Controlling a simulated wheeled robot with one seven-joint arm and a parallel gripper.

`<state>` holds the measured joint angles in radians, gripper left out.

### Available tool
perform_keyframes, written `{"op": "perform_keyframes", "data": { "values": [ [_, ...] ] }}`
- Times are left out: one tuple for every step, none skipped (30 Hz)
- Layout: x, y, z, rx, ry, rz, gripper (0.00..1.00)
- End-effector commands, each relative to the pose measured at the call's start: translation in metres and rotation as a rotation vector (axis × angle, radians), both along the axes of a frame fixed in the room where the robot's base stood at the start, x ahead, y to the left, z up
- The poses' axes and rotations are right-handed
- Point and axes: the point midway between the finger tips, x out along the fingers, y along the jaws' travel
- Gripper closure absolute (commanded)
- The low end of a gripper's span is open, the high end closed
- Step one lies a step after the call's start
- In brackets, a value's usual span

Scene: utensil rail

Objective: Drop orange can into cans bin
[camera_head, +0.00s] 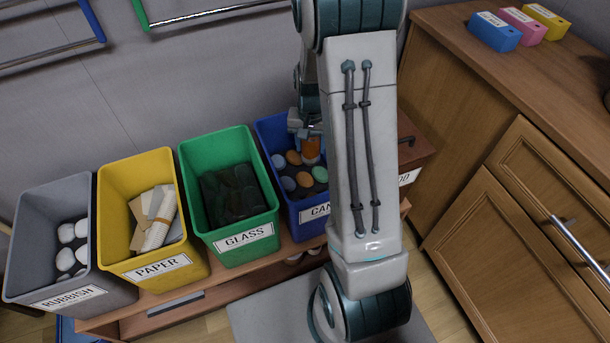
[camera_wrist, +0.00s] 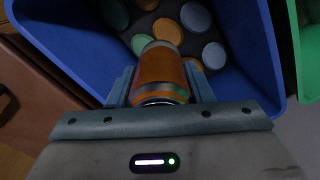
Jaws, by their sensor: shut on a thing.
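The orange can (camera_wrist: 161,72) is between the two fingers of my gripper (camera_wrist: 160,88) in the wrist view, and the gripper is shut on it. In the head view the orange can (camera_head: 311,148) shows as a small orange patch beside my arm. The cans bin is the blue bin (camera_head: 308,217) with a label starting "CAN"; my arm hides its right part. In the wrist view the can is over the opening of the blue bin (camera_wrist: 252,50), above several round can ends inside.
Left of the blue bin stand the green glass bin (camera_head: 238,252), yellow paper bin (camera_head: 150,285) and grey rubbish bin (camera_head: 60,300), each with contents. A brown bin (camera_head: 418,160) is partly hidden to the right. A wooden cabinet (camera_head: 500,130) stands at right.

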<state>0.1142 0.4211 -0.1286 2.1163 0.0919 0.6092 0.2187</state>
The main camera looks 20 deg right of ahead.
Motion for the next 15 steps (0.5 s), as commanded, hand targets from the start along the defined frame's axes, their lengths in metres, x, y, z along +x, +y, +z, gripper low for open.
{"op": "perform_keyframes", "data": {
  "values": [
    [0.0001,0.0001,0.0002,0.000,0.000,0.000,0.48],
    [0.0001,0.0001,0.0002,0.000,0.000,0.000,0.39],
    [0.0001,0.0001,0.0002,0.000,0.000,0.000,0.28],
    [0.0001,0.0001,0.0002,0.000,0.000,0.000,0.28],
    [0.0001,0.0001,0.0002,0.000,0.000,0.000,0.28],
    [0.0001,0.0001,0.0002,0.000,0.000,0.000,0.28],
    [0.0001,0.0001,0.0002,0.000,0.000,0.000,0.28],
    [0.0001,0.0001,0.0002,0.000,0.000,0.000,0.28],
    [0.0001,0.0001,0.0002,0.000,0.000,0.000,0.28],
    [0.0001,0.0001,0.0002,0.000,0.000,0.000,0.28],
    [0.0001,0.0000,0.0005,0.000,0.000,0.000,0.28],
    [0.0002,0.0001,0.0016,0.000,0.000,0.000,0.28],
    [0.0003,0.0001,0.0031,-0.001,-0.001,0.000,0.28],
    [0.0005,0.0001,0.0053,-0.001,-0.001,0.000,0.28],
    [0.0007,0.0000,0.0094,0.000,-0.002,0.000,0.28]
  ]
}}
